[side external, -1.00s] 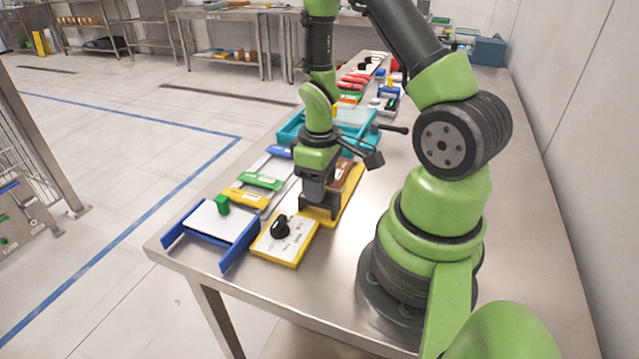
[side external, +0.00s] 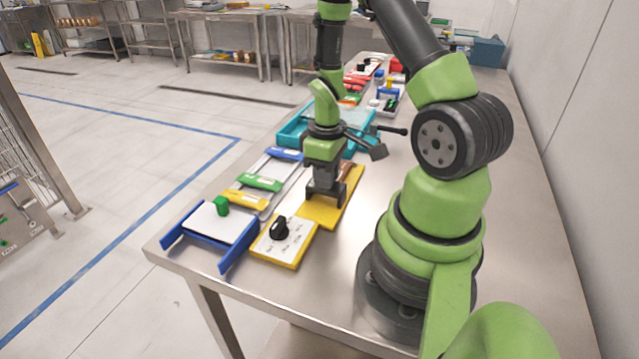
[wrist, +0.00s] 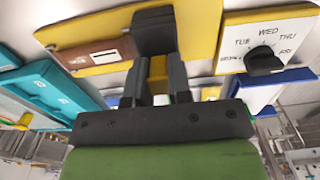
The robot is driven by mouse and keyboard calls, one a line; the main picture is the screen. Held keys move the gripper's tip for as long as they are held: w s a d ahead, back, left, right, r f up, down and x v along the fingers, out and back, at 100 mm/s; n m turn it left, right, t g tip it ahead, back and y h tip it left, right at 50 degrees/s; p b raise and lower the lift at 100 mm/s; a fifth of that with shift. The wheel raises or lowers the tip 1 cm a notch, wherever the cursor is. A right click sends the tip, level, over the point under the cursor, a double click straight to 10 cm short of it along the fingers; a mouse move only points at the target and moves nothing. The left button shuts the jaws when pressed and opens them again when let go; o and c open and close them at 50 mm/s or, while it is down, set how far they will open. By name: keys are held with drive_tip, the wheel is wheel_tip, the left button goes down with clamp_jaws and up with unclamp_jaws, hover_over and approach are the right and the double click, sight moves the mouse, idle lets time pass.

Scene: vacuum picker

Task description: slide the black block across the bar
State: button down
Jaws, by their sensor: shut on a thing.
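The black block (wrist: 153,30) sits on a yellow board (wrist: 205,28), against the end of a brown piece with a white label (wrist: 97,54). In the side view the yellow board (side external: 318,213) lies on the table with its near end bare, and the brown piece (side external: 349,171) shows behind my gripper (side external: 325,197). My gripper (wrist: 160,58) points down and is shut on the black block, low over the board. In the side view the block cannot be told apart from the dark fingers. I cannot make out a separate bar under the block.
A yellow-edged dial board with a black knob (side external: 285,242) lies just nearer. A blue-sided white tray with a green block (side external: 221,206) is at the left. Colored sliders (side external: 260,182) and a teal tray (side external: 292,131) lie beyond. Bare table is at the right.

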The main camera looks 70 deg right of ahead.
drive_tip(key=d, duration=0.9)
drive_tip(key=shift+d, duration=0.1)
drive_tip(key=c, duration=1)
unclamp_jaws()
drive_tip(key=shift+c, duration=0.2)
drive_tip(key=shift+r, duration=0.1)
wheel_tip(320, 180, up, 10)
